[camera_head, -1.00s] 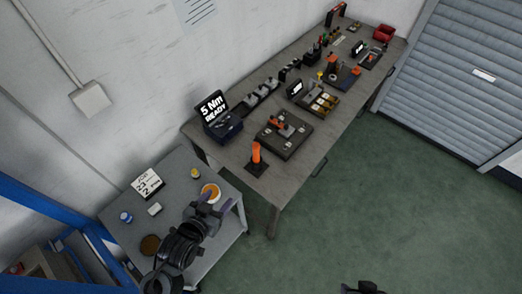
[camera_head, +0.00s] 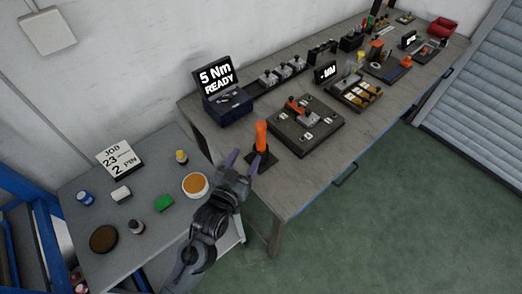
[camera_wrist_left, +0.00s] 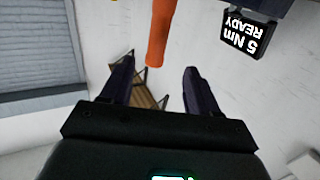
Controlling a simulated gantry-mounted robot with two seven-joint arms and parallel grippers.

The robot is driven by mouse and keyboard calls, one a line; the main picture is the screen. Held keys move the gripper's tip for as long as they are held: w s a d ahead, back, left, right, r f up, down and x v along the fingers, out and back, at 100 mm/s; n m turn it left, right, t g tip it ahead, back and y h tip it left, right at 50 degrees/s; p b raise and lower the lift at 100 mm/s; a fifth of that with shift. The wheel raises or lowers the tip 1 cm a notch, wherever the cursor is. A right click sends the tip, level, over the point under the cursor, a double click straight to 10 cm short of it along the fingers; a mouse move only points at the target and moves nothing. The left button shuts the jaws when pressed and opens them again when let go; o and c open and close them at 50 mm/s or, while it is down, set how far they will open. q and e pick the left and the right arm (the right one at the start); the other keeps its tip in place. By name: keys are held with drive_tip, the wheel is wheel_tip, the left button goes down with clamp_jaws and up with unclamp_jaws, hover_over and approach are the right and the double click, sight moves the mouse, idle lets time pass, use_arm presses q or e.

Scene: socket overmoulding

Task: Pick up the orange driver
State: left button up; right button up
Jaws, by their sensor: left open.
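The orange driver (camera_head: 261,136) stands upright in a dark square holder (camera_head: 260,160) at the near left corner of the long workbench. My left gripper (camera_head: 243,162) is open and empty, just left of the driver in the head view. In the left wrist view the driver (camera_wrist_left: 160,30) hangs in from the top edge, lined up between the two dark fingers (camera_wrist_left: 155,80) but beyond their tips. The fingers appear apart from it. My right gripper is not in view.
A "5 Nm READY" case (camera_head: 222,95) sits behind the driver, and a fixture plate (camera_head: 305,125) lies to its right.

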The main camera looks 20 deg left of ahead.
sight(259, 134)
use_arm(q)
drive_tip(key=w, duration=0.6)
drive_tip(key=shift+d+b, duration=0.15)
drive_tip(key=shift+b, duration=0.2)
drive_tip(key=shift+w+d+r+b, duration=0.1)
drive_tip(key=shift+w+r+b, duration=0.05)
drive_tip(key=shift+w, duration=0.7)
drive_tip(key=shift+w+d+r+b, duration=0.1)
drive_tip(key=shift+w+b, duration=0.05)
drive_tip(key=shift+w, duration=0.75)
drive_tip(key=shift+w+r+b, duration=0.15)
drive_tip(key=shift+w, duration=0.7)
clamp_jaws()
drive_tip(key=shift+r, duration=0.1)
